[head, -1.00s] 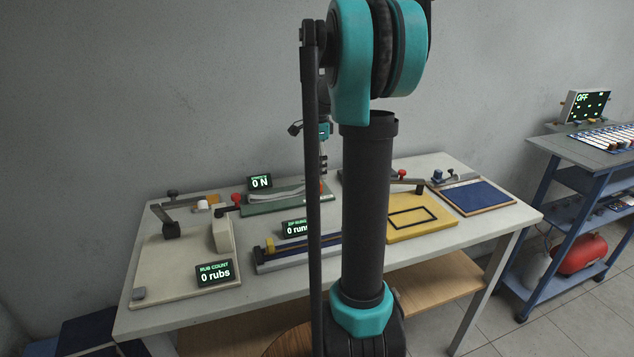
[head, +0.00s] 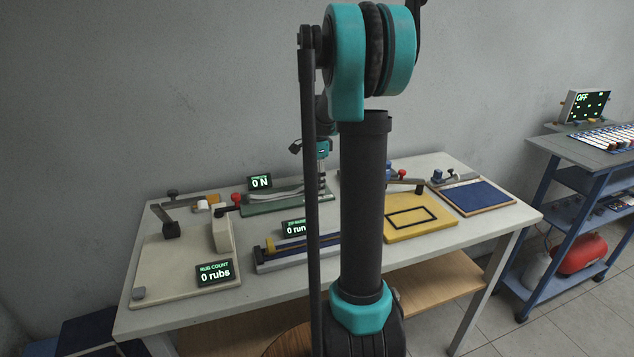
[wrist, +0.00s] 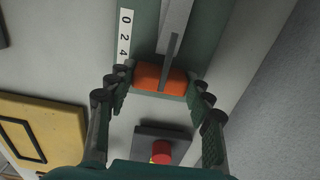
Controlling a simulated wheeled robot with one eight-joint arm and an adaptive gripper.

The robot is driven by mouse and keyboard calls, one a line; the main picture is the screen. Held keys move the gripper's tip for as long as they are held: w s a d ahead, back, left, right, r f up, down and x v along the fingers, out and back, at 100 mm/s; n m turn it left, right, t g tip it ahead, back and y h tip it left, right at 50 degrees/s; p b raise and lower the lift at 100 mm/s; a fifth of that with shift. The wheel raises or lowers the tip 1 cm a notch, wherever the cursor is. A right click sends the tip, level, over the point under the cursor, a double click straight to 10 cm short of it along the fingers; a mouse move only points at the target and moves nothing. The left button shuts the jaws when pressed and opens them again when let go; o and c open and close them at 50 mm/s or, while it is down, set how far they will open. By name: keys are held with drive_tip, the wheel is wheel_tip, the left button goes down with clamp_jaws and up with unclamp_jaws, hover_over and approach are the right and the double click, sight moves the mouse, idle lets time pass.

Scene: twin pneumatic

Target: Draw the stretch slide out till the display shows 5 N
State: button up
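The stretch rig is a green base (head: 272,207) at the back of the table, with a display (head: 260,182) behind it reading 0 N. In the wrist view its orange slide block (wrist: 150,78) sits on the green base by a pale scale (wrist: 124,35) marked 0, 2, 4. My gripper (wrist: 160,88) is open, with one finger on each side of the orange block and a visible gap at both sides. In the head view my gripper (head: 322,185) is down at the rig's right end and hides the block.
A red knob on a dark plate (wrist: 161,150) lies just past the block in the wrist view. A yellow board (head: 420,216) stands to the right. A rub-count rig (head: 180,262) and a blue-railed rig (head: 290,258) stand in front. The right cart's screen reads OFF.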

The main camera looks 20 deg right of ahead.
clamp_jaws()
drive_tip(key=shift+d, duration=1.05)
drive_tip(key=o, duration=0.8)
unclamp_jaws()
drive_tip(key=shift+c, duration=0.2)
wheel_tip(320, 180, up, 12)
